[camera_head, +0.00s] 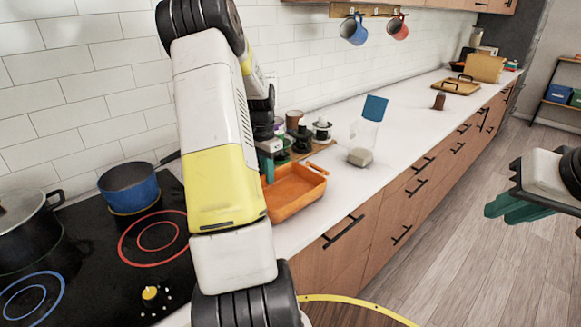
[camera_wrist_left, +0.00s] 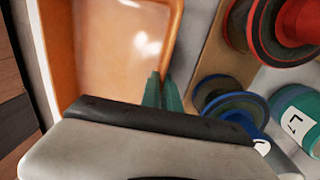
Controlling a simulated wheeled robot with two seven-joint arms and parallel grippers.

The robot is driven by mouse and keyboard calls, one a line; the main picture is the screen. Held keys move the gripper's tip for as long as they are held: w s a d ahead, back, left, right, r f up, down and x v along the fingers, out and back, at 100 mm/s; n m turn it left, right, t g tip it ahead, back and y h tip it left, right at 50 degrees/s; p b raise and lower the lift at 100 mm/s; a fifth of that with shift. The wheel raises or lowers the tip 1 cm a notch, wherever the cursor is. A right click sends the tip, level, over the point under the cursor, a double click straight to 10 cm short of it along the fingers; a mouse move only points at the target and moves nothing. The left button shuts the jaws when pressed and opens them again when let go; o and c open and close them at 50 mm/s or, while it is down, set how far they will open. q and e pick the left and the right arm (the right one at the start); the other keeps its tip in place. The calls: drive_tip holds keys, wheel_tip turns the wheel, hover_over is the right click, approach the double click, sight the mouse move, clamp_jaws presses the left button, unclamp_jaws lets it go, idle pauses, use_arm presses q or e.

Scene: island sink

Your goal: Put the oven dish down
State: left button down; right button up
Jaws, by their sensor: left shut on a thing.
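The orange oven dish (camera_head: 296,190) is at the counter's front edge, just right of the cooktop. It looks level, but I cannot tell whether it rests on the counter or hangs slightly above it. My left gripper (camera_head: 267,166) is shut on the dish's rim, partly hidden behind my own arm, which also covers the dish's left part. In the left wrist view, the teal fingers (camera_wrist_left: 162,90) meet the wall of the dish (camera_wrist_left: 105,45), which is empty where it shows. My right gripper (camera_head: 515,207) hangs over the floor at the right, away from the dish, with nothing visible in it.
Several jars (camera_head: 302,138) stand on a wooden board close behind the dish. The cooktop (camera_head: 100,262) holds a blue pot (camera_head: 130,188) and a dark pot (camera_head: 28,232). The counter (camera_head: 408,122) farther right is mostly clear.

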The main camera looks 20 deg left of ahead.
use_arm(q)
drive_tip(key=c, duration=1.6)
unclamp_jaws()
drive_tip(key=shift+f, duration=0.1)
wheel_tip(320, 180, up, 12)
drive_tip(key=s+d+r+t, duration=0.1)
drive_tip(key=s+d+r, duration=0.1)
drive_tip(key=d+r, duration=0.45)
drive_tip(key=s+d+r+n+t, duration=0.1)
drive_tip(key=s+d+n+t, duration=0.1)
drive_tip(key=s+d, duration=0.7)
drive_tip(key=s+d+r+n+t+h, duration=0.1)
drive_tip(key=s+d+r+n+t, duration=0.1)
drive_tip(key=s+d, duration=0.7)
drive_tip(key=shift+s+d+t, duration=0.2)
drive_tip(key=shift+s+t, duration=0.4)
drive_tip(key=shift+t, duration=0.1)
